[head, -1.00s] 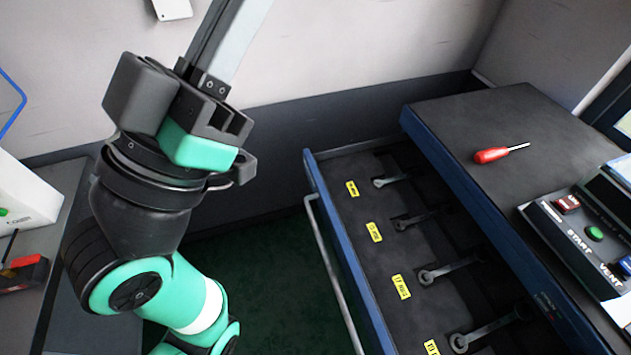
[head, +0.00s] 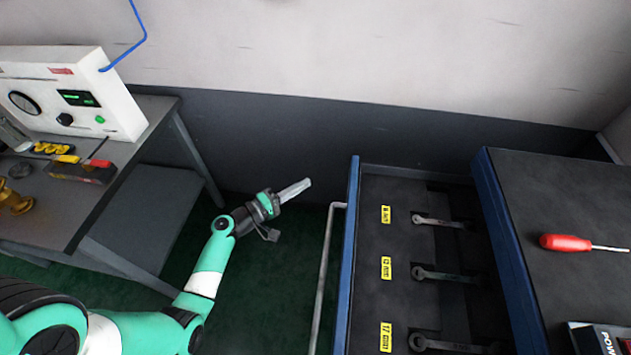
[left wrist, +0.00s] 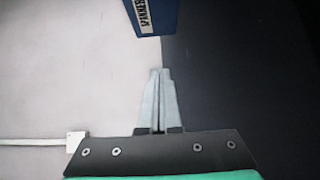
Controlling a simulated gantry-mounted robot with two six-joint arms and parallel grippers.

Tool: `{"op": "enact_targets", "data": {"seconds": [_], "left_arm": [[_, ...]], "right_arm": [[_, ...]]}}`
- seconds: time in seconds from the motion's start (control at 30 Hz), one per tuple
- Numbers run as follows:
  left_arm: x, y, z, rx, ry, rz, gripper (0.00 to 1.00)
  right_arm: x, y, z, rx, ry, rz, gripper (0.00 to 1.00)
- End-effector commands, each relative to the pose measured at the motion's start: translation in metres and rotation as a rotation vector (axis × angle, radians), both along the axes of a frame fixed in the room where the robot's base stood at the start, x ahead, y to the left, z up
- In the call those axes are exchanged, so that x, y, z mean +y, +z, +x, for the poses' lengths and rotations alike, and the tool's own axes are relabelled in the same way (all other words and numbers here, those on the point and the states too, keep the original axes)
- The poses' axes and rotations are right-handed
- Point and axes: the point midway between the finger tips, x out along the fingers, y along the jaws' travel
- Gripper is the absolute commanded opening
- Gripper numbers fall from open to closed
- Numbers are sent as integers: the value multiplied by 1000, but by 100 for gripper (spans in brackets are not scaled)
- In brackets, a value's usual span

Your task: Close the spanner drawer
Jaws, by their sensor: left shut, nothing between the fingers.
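The spanner drawer (head: 400,175) stands pulled out from the blue and dark cabinet (head: 560,190) in the head view. Several spanners lie in its slots, among them one by the top yellow label (head: 438,221). Its grey bar handle (head: 321,280) runs along the drawer's left front. My left gripper (head: 305,185) is shut and empty, left of the handle and apart from it. In the left wrist view the shut fingers (left wrist: 158,75) point toward a blue panel end (left wrist: 153,15) with a spanner label, not touching it. My right gripper is not in view.
A red screwdriver (head: 568,243) lies on the cabinet top. At the left a workbench (head: 150,112) carries a white gauge box (head: 115,105) and tools. Green floor (head: 265,290) lies open between bench and drawer. The wall is behind.

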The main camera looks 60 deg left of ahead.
Motion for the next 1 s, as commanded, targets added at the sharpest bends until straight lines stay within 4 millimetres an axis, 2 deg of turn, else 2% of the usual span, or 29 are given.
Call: {"op": "enact_targets", "data": {"seconds": [0.4, 0.5, 0.7, 1.0], "left_arm": [[8, -2, 88, -2, -4, 2, 0], [-5, 0, 101, 0, -6, 1, 0], [-16, 1, 115, -1, -2, 2, 0], [-17, 1, 116, 0, -1, 2, 0]], "right_arm": [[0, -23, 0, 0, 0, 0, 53], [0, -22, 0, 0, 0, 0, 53], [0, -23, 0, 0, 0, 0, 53], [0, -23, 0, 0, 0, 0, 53]]}}
